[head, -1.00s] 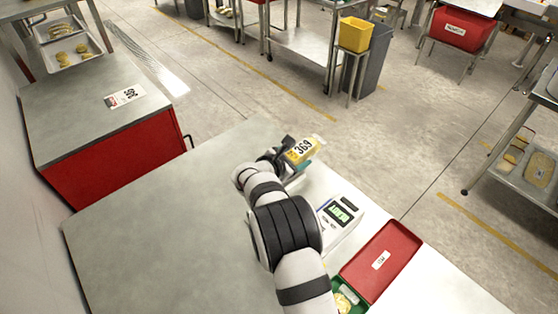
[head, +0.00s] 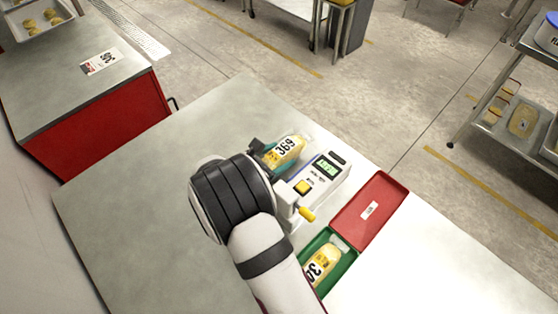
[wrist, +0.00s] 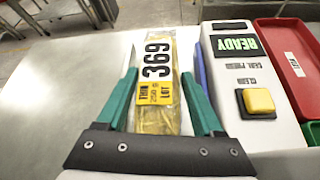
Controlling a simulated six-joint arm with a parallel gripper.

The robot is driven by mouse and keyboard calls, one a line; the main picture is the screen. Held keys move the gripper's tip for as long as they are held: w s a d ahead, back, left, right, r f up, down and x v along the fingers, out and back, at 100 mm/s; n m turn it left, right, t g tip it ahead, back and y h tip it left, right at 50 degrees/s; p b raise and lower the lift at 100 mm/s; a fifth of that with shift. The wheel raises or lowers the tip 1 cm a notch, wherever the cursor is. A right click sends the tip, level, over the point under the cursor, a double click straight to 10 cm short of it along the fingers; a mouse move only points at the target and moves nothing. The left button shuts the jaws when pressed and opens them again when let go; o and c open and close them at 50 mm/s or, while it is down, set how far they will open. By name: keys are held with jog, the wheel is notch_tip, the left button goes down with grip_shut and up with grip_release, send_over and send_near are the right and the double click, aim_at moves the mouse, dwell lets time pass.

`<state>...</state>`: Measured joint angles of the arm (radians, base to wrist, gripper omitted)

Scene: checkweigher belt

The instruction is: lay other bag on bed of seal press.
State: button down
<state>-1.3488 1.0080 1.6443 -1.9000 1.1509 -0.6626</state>
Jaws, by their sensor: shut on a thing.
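My gripper (wrist: 160,80) has green fingers and is shut on a clear bag of yellow contents (wrist: 157,115) with a yellow label reading 369. In the head view the bag (head: 286,151) is beside the far left end of the seal press (head: 331,178), partly hidden by my wrist. The press is white, with a lit green display reading READY in the wrist view (wrist: 236,46) and a yellow button. A blue edge shows along its left side, next to my right finger. I cannot tell whether the bag touches the bed.
A green tray (head: 340,272) holds another labelled bag (head: 322,263), partly hidden by my arm. An open red tray (head: 370,209) adjoins the press's right end. The steel table (head: 140,190) is clear to the left. A red cabinet (head: 100,120) stands beyond it.

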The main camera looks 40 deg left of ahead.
jog(key=shift+f, duration=1.3)
jog(key=shift+c, duration=1.5)
grip_release()
jog(key=shift+f, duration=0.15)
